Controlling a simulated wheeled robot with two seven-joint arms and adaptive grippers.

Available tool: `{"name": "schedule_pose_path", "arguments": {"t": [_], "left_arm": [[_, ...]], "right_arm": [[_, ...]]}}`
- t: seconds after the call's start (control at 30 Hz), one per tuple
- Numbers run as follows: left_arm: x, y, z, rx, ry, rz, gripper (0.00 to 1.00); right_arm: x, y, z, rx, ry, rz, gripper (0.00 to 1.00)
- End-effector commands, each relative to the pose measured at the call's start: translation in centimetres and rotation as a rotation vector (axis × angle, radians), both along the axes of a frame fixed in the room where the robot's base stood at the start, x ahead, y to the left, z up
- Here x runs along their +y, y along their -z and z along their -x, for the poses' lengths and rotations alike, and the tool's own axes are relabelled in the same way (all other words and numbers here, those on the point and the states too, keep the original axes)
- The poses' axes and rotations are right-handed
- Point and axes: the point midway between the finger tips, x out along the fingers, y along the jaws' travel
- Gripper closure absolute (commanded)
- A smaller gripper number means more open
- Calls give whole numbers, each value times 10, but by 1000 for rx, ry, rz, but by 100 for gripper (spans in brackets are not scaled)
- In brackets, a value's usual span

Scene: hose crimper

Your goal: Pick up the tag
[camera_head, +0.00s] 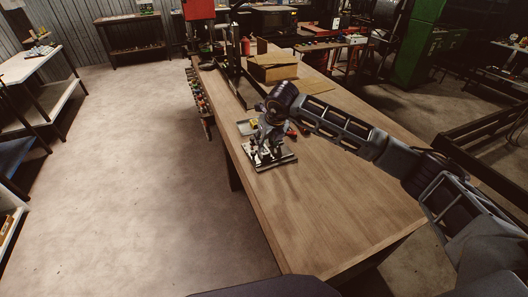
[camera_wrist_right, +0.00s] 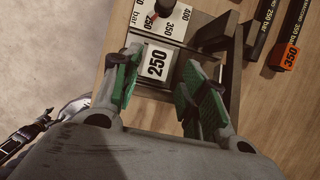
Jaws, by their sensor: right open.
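My right gripper (camera_wrist_right: 163,78) is open. Its two green-padded fingers are to the left and right of the tag, with the tag between their tips in the picture. I cannot tell whether they touch it. In the head view my right gripper (camera_head: 268,145) is over the small stand (camera_head: 282,162) near the table's left edge; the tag is too small to make out there.
A scale plate with numbers (camera_wrist_right: 188,22) and a red-tipped pointer (camera_wrist_right: 165,8) is just beyond the tag. Cardboard boxes (camera_head: 273,72) stand farther back. The near wooden tabletop (camera_head: 320,215) is clear.

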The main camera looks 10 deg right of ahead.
Motion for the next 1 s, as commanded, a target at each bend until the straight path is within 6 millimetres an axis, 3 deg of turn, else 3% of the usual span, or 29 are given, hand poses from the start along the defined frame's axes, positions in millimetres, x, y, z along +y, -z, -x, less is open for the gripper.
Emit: {"name": "schedule_pose_path", "arguments": {"t": [0.37,0.8,1.0], "left_arm": [[1,-3,0,0,-1,-1,29],[1,-16,1,1,-2,-1,29],[1,-16,1,1,-2,-1,29]], "right_arm": [[1,6,-1,2,0,0,57],[6,46,-13,1,0,-1,57],[7,50,-14,0,-1,-1,57]]}}
